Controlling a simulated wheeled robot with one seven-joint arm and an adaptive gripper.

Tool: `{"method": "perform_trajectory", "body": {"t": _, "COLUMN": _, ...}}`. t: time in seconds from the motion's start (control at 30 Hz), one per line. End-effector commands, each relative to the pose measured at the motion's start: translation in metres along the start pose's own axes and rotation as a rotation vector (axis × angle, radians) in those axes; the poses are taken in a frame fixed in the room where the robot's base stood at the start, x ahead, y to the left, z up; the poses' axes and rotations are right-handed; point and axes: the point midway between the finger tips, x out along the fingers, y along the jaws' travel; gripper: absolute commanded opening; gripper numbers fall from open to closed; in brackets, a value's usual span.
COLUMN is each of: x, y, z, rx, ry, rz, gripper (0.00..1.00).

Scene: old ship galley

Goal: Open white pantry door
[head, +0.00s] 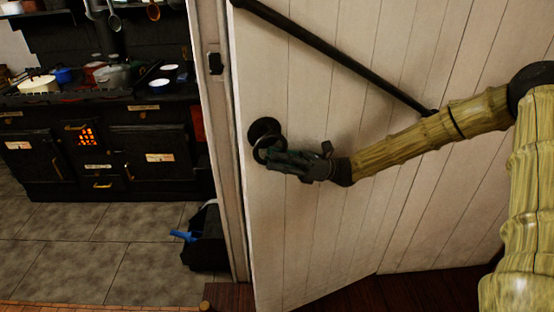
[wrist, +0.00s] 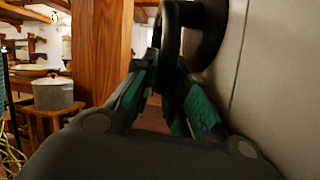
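The white pantry door (head: 300,215) is made of vertical planks and fills the middle of the head view. It stands ajar, its free edge at the left apart from the frame. Its round black handle (head: 265,130) sits near that edge and also shows in the wrist view (wrist: 172,50). My gripper (head: 268,157) is at the handle, with its green-padded fingers on either side of the handle's dark ring. It appears shut on it in the wrist view (wrist: 168,85). The fingertips are partly hidden by the handle.
A dark diagonal bar (head: 335,55) crosses the door above my arm. The door frame (head: 222,150) stands left of it. Beyond are a black stove (head: 105,150) and a black bin (head: 206,240) on tiles. The wrist view shows a wooden post (wrist: 102,50) and a pot (wrist: 53,93).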

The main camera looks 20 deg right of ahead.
Motion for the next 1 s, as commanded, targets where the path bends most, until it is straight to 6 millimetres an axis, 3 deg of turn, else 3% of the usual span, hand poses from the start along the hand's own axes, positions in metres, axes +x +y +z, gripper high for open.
{"method": "perform_trajectory", "body": {"t": 0.47, "x": 0.006, "y": 0.000, "z": -0.013, "rx": 0.021, "ry": -0.130, "rz": 0.018, "gripper": 0.00}}
{"method": "perform_trajectory", "body": {"t": 1.0, "x": 0.017, "y": 0.001, "z": -0.011, "rx": 0.039, "ry": -0.258, "rz": 0.035, "gripper": 0.00}}
